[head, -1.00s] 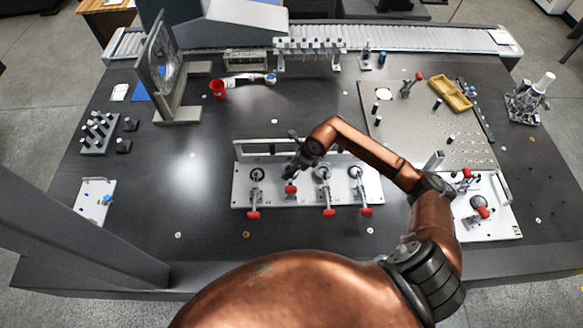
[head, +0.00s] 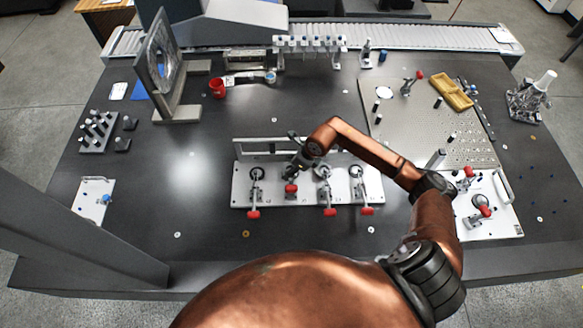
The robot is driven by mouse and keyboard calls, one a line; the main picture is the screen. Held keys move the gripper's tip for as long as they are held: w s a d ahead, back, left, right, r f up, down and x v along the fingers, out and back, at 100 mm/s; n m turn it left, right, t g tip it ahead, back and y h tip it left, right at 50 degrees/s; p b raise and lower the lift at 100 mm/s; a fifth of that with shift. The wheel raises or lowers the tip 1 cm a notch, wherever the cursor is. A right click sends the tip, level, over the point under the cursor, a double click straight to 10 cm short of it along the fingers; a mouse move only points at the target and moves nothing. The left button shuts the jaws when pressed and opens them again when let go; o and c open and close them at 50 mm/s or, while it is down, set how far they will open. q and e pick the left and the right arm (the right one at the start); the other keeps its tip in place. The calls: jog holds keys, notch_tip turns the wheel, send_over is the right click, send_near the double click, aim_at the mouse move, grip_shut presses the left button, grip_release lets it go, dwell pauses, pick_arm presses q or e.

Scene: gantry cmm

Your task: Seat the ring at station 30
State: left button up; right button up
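A white fixture plate (head: 310,194) lies mid-table with several red-handled toggle clamps, one of them this clamp (head: 328,200). Round dark parts sit at its clamp positions, such as the one at the right (head: 357,171). My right arm reaches in from the right. Its gripper (head: 292,150) is over the plate's back edge, left of centre, partly covering the second clamp position. The fingers are dark and small, and I cannot tell whether they hold anything. I cannot make out the ring or any station number. My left gripper is not in view.
A second clamp plate (head: 490,222) is at the right, below a perforated plate (head: 470,150) with a yellow tray (head: 452,94). An upright frame (head: 160,60) stands back left.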

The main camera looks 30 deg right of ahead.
jog(key=o, duration=1.6)
jog(key=shift+o, duration=0.2)
jog(key=shift+s+r, duration=0.1)
jog(key=shift+r, duration=0.35)
jog(key=v, duration=1.1)
jog(key=shift+d, duration=0.2)
